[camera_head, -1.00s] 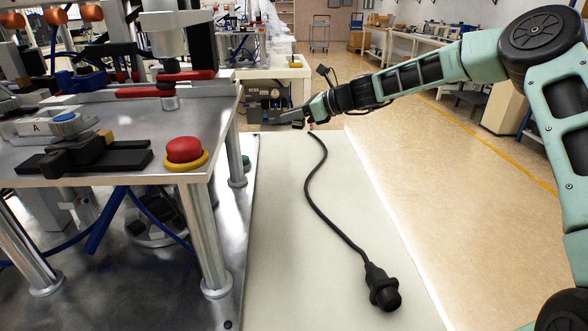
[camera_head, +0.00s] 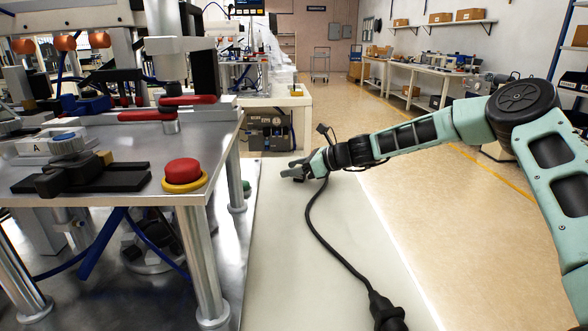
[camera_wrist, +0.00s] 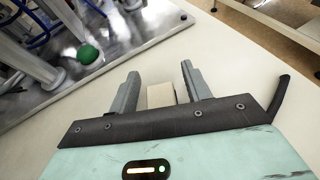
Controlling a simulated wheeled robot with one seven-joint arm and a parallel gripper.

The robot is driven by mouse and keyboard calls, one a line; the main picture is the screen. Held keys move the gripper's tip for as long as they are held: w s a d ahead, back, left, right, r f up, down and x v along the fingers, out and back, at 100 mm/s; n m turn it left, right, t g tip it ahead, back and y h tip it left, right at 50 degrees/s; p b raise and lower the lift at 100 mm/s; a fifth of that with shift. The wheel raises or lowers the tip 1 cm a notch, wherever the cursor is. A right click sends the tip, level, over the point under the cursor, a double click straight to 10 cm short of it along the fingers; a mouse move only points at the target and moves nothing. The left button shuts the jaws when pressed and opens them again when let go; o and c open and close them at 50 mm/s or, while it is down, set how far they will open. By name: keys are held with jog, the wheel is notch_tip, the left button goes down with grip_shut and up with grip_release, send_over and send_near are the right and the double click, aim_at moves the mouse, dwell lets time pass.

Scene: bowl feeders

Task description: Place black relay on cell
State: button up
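My gripper (camera_head: 287,172) is over the far part of the pale bench top, its fingers pointing left. In the wrist view its two grey fingers (camera_wrist: 160,88) stand apart. A small beige-faced block (camera_wrist: 161,96) shows between them, with narrow gaps at its sides. A small dark shape (camera_head: 299,179) shows just under the fingers in the head view; I cannot tell whether it is the black relay and the same thing as the block. The cell (camera_head: 120,183), a metal-topped station, stands left of my gripper. No other relay is clearly visible.
A red emergency button (camera_head: 183,173) sits on the cell's near corner. A black cable with a plug (camera_head: 385,312) lies along the pale bench (camera_head: 280,270). A green knob (camera_wrist: 88,54) is left of the fingers. The bench is otherwise mostly clear.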

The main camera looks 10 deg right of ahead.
jog(key=shift+d, duration=0.1)
